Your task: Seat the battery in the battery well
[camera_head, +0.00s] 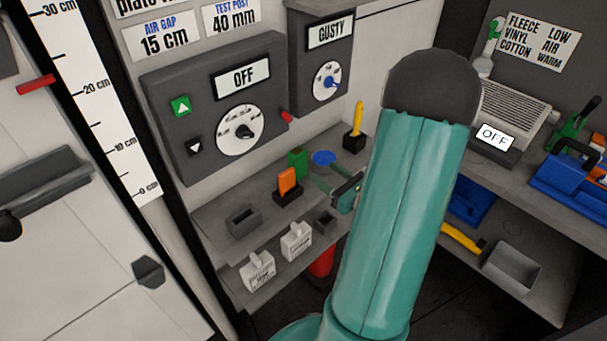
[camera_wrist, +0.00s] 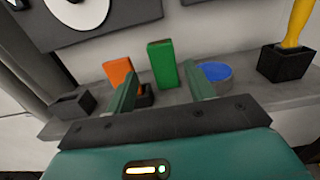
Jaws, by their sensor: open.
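No label shows which block is the battery. A green block (camera_head: 298,163) stands upright on the shelf; in the wrist view the green block (camera_wrist: 163,64) appears between my fingers, beyond them. An orange block (camera_head: 287,179) stands in a dark holder (camera_head: 289,197) beside it. A dark, open-topped box (camera_head: 243,221) on the shelf's left looks empty and may be the battery well; it also shows in the wrist view (camera_wrist: 73,104). My gripper (camera_head: 320,175) is open and empty, right of the blocks; in the wrist view its two teal fingers (camera_wrist: 162,85) are spread.
A blue round dish (camera_head: 323,157) lies right of the green block, close to a finger. A yellow-handled tool (camera_head: 357,120) stands in a black cup. The control panel (camera_head: 215,105) rises behind the shelf.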

